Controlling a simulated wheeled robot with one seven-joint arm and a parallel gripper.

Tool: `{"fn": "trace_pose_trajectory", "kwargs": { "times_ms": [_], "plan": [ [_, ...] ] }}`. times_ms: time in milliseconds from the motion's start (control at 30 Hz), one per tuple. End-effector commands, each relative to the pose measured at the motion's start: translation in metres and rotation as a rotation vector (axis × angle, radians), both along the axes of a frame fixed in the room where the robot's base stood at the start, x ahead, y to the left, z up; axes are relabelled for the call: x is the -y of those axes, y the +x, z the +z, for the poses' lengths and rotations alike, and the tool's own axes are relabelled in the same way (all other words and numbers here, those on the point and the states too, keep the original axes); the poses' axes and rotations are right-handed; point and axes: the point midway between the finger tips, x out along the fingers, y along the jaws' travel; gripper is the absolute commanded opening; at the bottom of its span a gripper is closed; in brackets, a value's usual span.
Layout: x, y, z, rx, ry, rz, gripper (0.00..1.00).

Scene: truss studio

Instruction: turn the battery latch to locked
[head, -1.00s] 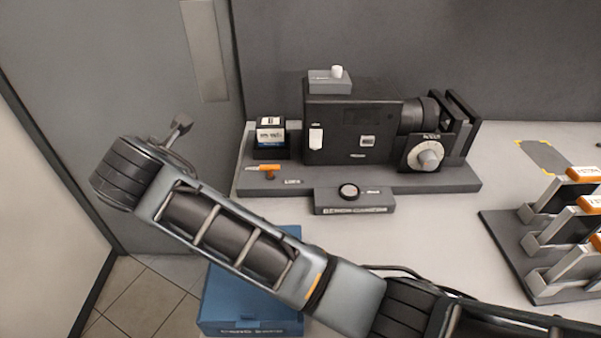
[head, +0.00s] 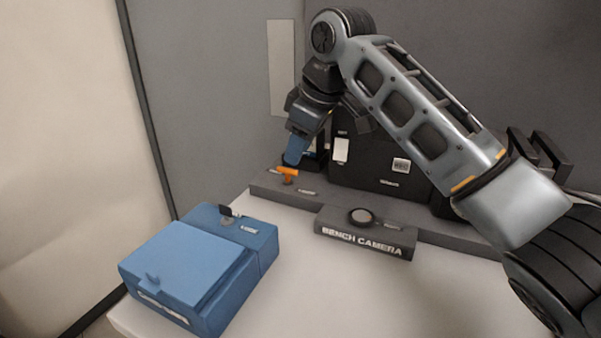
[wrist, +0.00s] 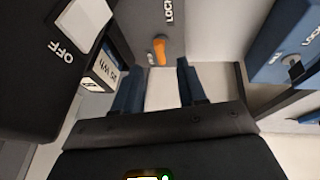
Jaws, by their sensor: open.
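The battery latch is an orange lever (head: 287,172) on the dark camera base, beside the battery slot at its left end. It also shows in the wrist view (wrist: 160,50), just past my fingertips, near lettering that is partly cut off. My gripper (head: 293,160) reaches down over the latch, its blue fingers close to it. In the wrist view the two blue fingers (wrist: 158,62) stand apart with nothing between them, and the lever lies between and beyond their tips. The battery (wrist: 100,75) with a "Wh" label sits left of the fingers; in the head view my gripper mostly hides it.
The black bench camera body (head: 375,160) stands right of the latch, partly behind my arm. The base (head: 330,199) carries a round knob (head: 361,217) at the front. A blue box (head: 190,265) stands at the front left. The white table (head: 310,285) in front is clear.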

Motion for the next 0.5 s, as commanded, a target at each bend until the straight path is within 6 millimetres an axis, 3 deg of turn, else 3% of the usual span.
{"fn": "trace_pose_trajectory", "kwargs": {
  "times_ms": [233, 500],
  "plan": [
    [-0.011, 0.011, -0.037, -0.001, -0.002, 0.001, 0.41],
    [-0.019, 0.018, -0.057, 0.001, -0.001, 0.001, 0.41]
  ]
}}
